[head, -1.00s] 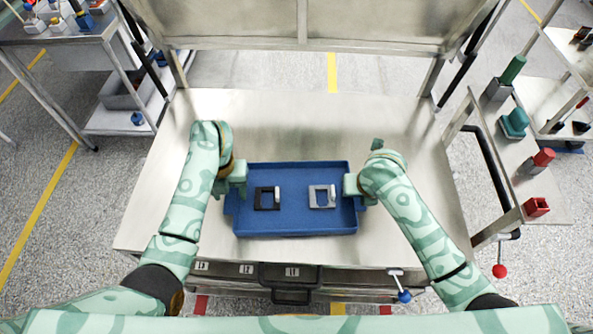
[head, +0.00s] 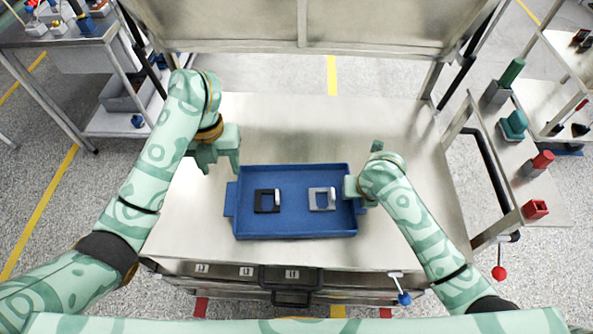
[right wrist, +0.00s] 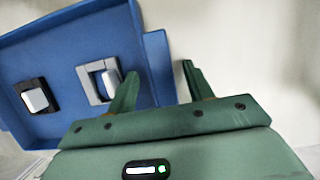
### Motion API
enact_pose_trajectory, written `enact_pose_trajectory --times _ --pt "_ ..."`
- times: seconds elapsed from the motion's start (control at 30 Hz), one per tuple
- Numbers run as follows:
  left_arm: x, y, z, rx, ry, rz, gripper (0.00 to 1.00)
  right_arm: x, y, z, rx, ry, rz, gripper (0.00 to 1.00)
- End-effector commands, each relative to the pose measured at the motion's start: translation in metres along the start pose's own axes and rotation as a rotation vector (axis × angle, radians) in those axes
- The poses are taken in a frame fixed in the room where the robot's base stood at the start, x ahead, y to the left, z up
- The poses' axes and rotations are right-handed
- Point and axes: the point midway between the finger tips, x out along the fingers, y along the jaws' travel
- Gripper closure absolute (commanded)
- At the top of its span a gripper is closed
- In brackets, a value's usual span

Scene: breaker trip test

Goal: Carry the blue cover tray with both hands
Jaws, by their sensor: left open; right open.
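The blue cover tray (head: 296,225) lies flat on the metal bench, and its left handle tab (head: 231,199) is now in plain view. A black frame piece (head: 267,201) and a grey frame piece (head: 322,199), each with a pale block, lie in it. My left gripper (head: 222,168) is open and empty, above and to the left of the tray, apart from it. My right gripper (head: 358,190) is at the tray's right end. In the right wrist view its open fingers (right wrist: 158,88) stand either side of the right handle tab (right wrist: 160,68); contact is unclear.
The metal bench top (head: 300,125) is clear behind the tray. A side shelf on the right holds a green cylinder (head: 511,72), a teal part (head: 514,124) and red parts (head: 536,209). A raised panel (head: 360,25) stands at the bench's back.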

Motion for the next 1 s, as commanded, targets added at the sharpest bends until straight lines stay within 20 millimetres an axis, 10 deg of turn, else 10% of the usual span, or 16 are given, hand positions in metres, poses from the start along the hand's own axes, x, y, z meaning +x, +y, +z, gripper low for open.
enact_pose_trajectory --times 0.6,1.0 --pt "-0.004 0.0 -0.001 -0.002 0.005 0.001 0.48 -0.105 0.001 0.001 0.001 -0.001 0.003 0.48" --pt "-0.004 0.0 -0.001 -0.002 0.005 0.001 0.48 -0.12 0.0 0.0 0.0 0.001 0.0 0.48"
